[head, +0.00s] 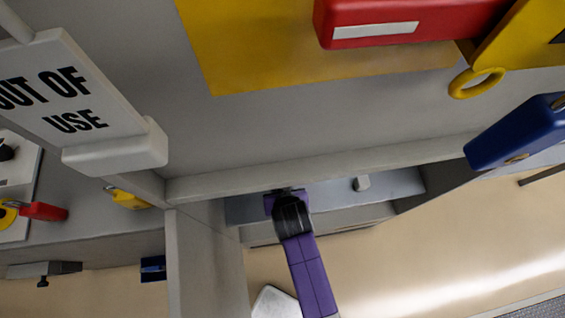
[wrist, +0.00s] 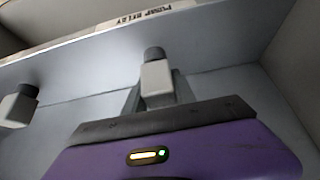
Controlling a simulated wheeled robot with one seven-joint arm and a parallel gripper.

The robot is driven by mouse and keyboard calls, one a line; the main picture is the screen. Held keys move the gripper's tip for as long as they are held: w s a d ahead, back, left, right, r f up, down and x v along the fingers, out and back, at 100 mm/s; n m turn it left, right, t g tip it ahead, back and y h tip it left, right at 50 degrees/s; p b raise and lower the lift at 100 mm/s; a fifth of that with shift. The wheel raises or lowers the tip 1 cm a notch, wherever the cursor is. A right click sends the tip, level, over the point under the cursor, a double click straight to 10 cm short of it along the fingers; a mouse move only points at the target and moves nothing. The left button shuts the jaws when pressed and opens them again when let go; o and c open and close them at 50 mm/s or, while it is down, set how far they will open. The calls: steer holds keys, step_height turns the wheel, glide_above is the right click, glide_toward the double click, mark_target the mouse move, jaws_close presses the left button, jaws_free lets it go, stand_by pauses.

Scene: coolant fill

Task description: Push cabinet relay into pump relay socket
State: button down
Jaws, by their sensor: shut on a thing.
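My gripper (head: 287,193) reaches up into a shallow grey compartment under a panel in the head view. In the wrist view its purple body and dark bar fill the bottom. It is shut on a pale block with a dark round end, which I take to be the relay (wrist: 156,78). The block sits at the middle of the wrist view, against or close to the grey compartment surface. Whether it is seated cannot be told. A label reading PUMP RELAY (wrist: 140,18) runs along the edge above, upside down. The socket itself is not clearly visible.
Compartment walls are close around. An OUT OF USE sign (head: 70,90), a red part (head: 400,20) and a blue part (head: 515,130) are nearby.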

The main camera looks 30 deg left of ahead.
steer(key=shift+f, duration=0.35)
steer(key=c, duration=0.9)
jaws_free()
steer(key=shift+v, duration=3.9)
